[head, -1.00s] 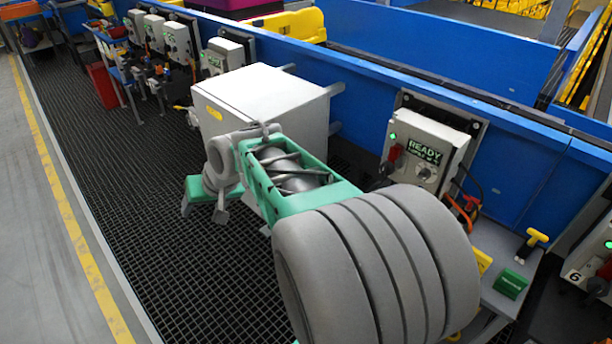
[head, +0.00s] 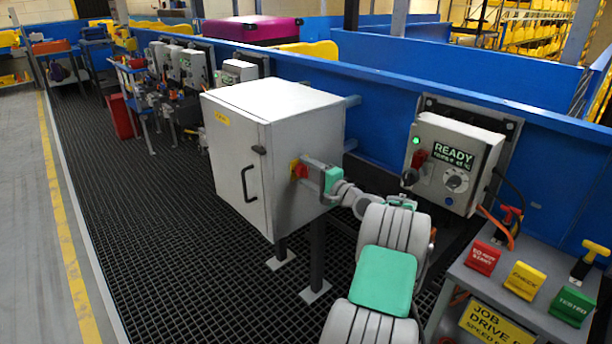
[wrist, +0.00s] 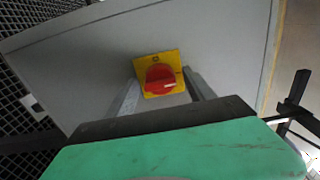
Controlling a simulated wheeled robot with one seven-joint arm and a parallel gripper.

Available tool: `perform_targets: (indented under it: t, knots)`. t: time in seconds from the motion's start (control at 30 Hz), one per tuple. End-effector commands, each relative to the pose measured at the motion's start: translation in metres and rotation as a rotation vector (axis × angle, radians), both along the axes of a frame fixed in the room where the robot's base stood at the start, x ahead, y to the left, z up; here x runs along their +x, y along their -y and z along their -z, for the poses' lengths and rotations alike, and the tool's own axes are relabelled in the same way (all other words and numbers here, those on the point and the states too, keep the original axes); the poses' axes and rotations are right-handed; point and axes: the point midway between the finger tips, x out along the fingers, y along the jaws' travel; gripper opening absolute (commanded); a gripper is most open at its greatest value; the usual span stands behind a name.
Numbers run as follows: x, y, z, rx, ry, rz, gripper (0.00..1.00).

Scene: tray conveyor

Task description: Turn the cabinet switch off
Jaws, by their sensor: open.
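The grey cabinet (head: 235,165) stands on legs beside the blue conveyor wall, its door with a black handle shut. Its red rotary switch (head: 304,171) on a yellow plate (head: 294,169) is on the side facing me. In the wrist view the red switch knob (wrist: 159,79) sits near the middle on its yellow plate (wrist: 172,58). My gripper (wrist: 165,92) is open, with one finger to each side of the knob, and close to the cabinet side. Whether the fingers touch the knob cannot be told. In the head view my gripper (head: 314,172) partly hides the switch.
A control box (head: 452,160) reading READY, with a lit green lamp, hangs on the blue wall to the right. A shelf at front right carries red (head: 484,257), yellow (head: 525,280) and green (head: 572,306) blocks. Dark grating floor lies free to the left.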

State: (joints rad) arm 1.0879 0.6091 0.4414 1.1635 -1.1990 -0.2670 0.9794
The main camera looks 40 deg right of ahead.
Motion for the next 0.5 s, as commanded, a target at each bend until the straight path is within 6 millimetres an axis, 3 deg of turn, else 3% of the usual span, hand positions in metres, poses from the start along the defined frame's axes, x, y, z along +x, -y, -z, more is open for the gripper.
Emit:
perform_targets:
  t: [0.27, 0.5]
  knots:
    - [0.0035, 0.0, -0.0001, -0.001, -0.001, 0.001, 0.63]
    - [0.0035, -0.0003, -0.0001, -0.001, -0.001, 0.0, 0.43]
